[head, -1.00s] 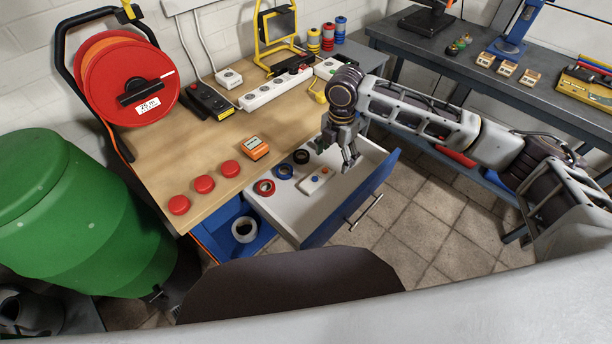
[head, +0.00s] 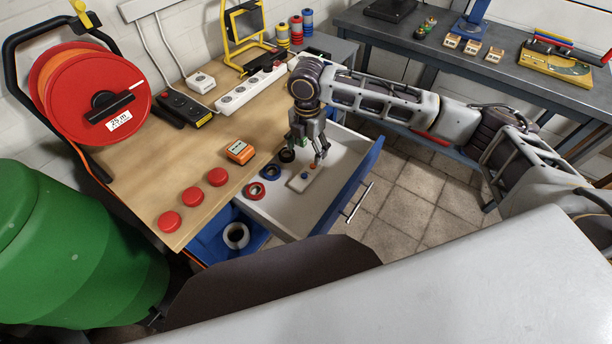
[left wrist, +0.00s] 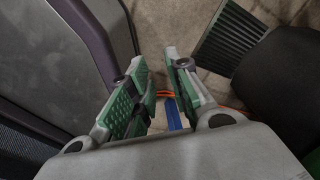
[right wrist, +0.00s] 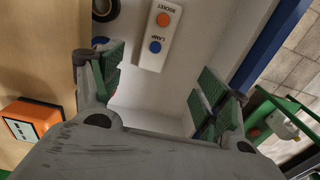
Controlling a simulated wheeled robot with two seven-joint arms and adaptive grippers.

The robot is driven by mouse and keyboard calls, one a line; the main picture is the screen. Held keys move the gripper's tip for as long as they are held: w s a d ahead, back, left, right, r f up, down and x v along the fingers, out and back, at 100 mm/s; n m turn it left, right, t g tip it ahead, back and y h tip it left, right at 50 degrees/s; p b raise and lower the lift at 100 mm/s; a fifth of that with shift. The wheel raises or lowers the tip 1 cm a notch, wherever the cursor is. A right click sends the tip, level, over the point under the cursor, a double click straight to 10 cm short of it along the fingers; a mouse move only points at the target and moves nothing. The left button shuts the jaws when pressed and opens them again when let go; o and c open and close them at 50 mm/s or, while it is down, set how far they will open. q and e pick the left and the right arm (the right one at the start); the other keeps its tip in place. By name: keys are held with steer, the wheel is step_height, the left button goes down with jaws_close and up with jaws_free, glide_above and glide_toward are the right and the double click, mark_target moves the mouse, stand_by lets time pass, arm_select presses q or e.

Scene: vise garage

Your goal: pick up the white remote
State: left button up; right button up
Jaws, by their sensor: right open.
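The white remote (head: 302,178) lies in the open drawer (head: 290,217). It has an orange and a blue button, labelled SOCKET and LAMP in the right wrist view (right wrist: 149,58). My right gripper (head: 308,154) is above the drawer, just behind the remote in the head view. In the right wrist view its fingers (right wrist: 160,92) are spread wide with nothing between them. The remote shows beyond them, near the top edge, and is not touched. My left gripper (left wrist: 157,72) shows only in its wrist view, empty with a gap between the fingers, over the floor.
The drawer's blue front (head: 350,187) stands to the right. An orange box (head: 240,151) and red discs (head: 218,177) sit on the bench.

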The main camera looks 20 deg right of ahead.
steer(key=f, duration=0.1)
glide_above(306, 174)
steer(key=f, duration=0.6)
steer(key=shift+s+f+b, duration=0.1)
steer(key=shift+s+b, duration=0.2)
steer(key=shift+d+f, duration=0.1)
steer(key=shift+f, duration=0.3)
steer(key=shift+w+f, duration=0.25)
steer(key=shift+f, duration=0.5)
steer(key=shift+w+f+b, duration=0.15)
steer(key=shift+f, duration=0.8)
steer(key=shift+w+f+b, duration=0.1)
steer(key=shift+f+b, duration=0.05)
steer(key=shift+f, duration=0.8)
arm_select(q)
steer(key=w, duration=0.4)
steer(key=shift+w+d+r, duration=0.1)
steer(key=shift+d, duration=0.1)
steer(key=shift+s, duration=0.2)
arm_select(e)
steer(key=shift+c, duration=0.3)
